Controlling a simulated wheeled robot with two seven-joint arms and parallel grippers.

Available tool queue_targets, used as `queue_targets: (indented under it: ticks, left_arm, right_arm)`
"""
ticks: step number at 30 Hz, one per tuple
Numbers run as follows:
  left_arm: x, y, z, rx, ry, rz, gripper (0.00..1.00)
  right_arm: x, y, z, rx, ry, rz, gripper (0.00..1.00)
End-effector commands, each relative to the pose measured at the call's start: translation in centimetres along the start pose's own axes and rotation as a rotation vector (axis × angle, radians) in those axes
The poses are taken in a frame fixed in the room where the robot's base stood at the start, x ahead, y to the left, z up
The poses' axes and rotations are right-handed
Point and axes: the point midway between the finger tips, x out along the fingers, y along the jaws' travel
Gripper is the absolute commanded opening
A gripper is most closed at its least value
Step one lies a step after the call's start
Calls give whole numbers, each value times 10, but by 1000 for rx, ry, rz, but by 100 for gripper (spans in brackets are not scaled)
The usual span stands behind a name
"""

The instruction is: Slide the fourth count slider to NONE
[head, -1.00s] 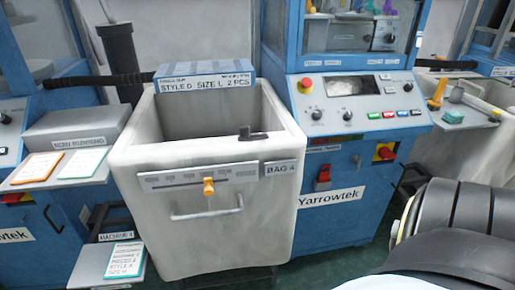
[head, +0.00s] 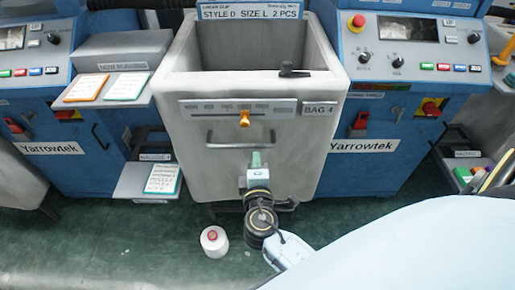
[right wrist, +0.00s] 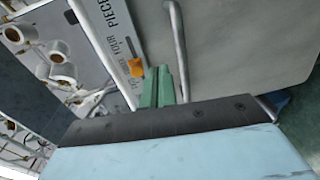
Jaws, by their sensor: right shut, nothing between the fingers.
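The grey bin labelled BAG 4 (head: 319,109) carries a pale slider plate (head: 193,109) on its front, with a row of small printed words. The orange slider knob (head: 244,119) sits slightly right of the plate's middle, with NONE apparently at the left end. My right gripper (head: 256,160) is shut and empty, its green fingers pointing up just below the bin's handle. In the right wrist view the green fingers (right wrist: 160,86) are together, close to the orange knob (right wrist: 136,67) in the picture. Contact cannot be confirmed. My left gripper is not in view.
A metal handle bar (head: 240,144) runs across the bin below the slider plate. A white yarn cone (head: 214,241) stands on the green floor. Blue machines flank the bin, and a small shelf (head: 147,181) with a card juts out at left.

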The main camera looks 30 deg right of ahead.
Motion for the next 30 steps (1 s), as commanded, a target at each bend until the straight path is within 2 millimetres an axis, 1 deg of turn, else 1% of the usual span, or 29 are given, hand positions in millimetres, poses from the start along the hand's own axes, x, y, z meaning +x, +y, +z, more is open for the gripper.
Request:
queue_targets:
  ticks: [1,3,6,8,10,16,18,21,25,30]
  left_arm:
    - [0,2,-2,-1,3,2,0]
    - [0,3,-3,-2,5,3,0]
    - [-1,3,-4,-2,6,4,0]
    - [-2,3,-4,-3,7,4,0]
    - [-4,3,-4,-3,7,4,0]
    - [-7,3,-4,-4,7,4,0]
    - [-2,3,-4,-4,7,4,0]
    - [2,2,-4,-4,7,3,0]
    - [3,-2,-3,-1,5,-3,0]
    - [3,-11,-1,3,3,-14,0]
  right_arm:
    - [-1,18,0,-3,-12,42,0]
    - [-1,33,2,-9,-26,80,0]
    - [2,43,3,-14,-36,106,0]
    - [9,45,3,-15,-37,110,0]
    - [20,47,3,-15,-35,110,0]
    - [60,51,4,-14,-36,109,0]
    - [73,50,5,-13,-36,108,0]
    - [86,50,5,-14,-35,107,0]
    - [96,52,5,-13,-34,105,0]
    - [98,52,6,-13,-34,104,0]
